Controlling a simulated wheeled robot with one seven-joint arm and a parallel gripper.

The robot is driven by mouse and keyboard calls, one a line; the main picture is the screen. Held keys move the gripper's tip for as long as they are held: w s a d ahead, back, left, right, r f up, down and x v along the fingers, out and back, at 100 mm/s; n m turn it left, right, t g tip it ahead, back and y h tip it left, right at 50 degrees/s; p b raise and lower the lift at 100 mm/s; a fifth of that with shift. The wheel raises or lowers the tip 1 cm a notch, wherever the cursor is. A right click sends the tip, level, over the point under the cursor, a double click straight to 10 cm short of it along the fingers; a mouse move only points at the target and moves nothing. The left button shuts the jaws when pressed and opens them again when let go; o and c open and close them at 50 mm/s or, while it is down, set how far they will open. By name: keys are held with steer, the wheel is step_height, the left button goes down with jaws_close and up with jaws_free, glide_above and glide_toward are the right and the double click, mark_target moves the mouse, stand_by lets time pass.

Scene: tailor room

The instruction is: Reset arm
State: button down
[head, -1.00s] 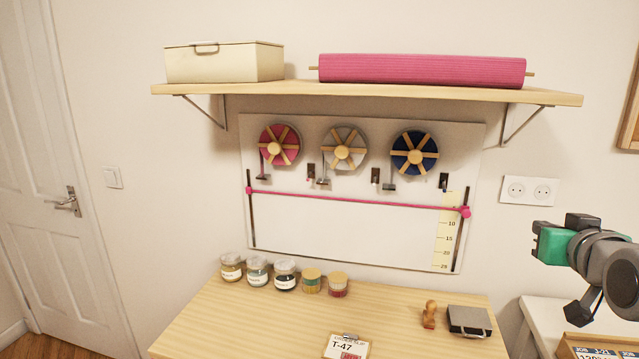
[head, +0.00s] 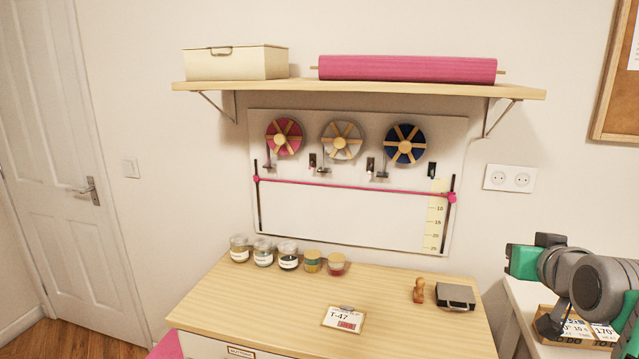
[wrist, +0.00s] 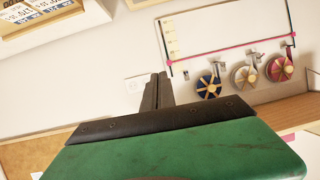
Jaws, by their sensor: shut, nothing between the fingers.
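My arm shows at the right of the head view, raised in front of the wall and the white side table. In the wrist view my gripper (wrist: 158,92) has its dark fingers together, with nothing between them. The fingers point toward the wall. They touch nothing that I can see. In the head view the fingertips are hidden behind my own arm links.
A wooden worktable (head: 250,295) holds several jars (head: 264,253), a T-47 card (head: 344,318), a stamp (head: 419,290) and a grey case (head: 455,296). A ribbon board (head: 350,220) hangs behind it. Above is a shelf (head: 360,88) with a cream box (head: 235,63) and a pink roll (head: 408,68).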

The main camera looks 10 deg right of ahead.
steer(key=a+f+n+g+y, duration=0.2)
steer(key=a+f+g+y, duration=0.25)
steer(key=a+f, duration=1.35)
steer(key=s+a+f+n+g, duration=0.1)
steer(key=s+a+f+g, duration=0.4)
steer(key=s+a+f, duration=0.3)
steer(key=shift+s+f+n+h, duration=0.25)
steer(key=shift+s+n+h, duration=0.2)
steer(key=shift+s, duration=0.6)
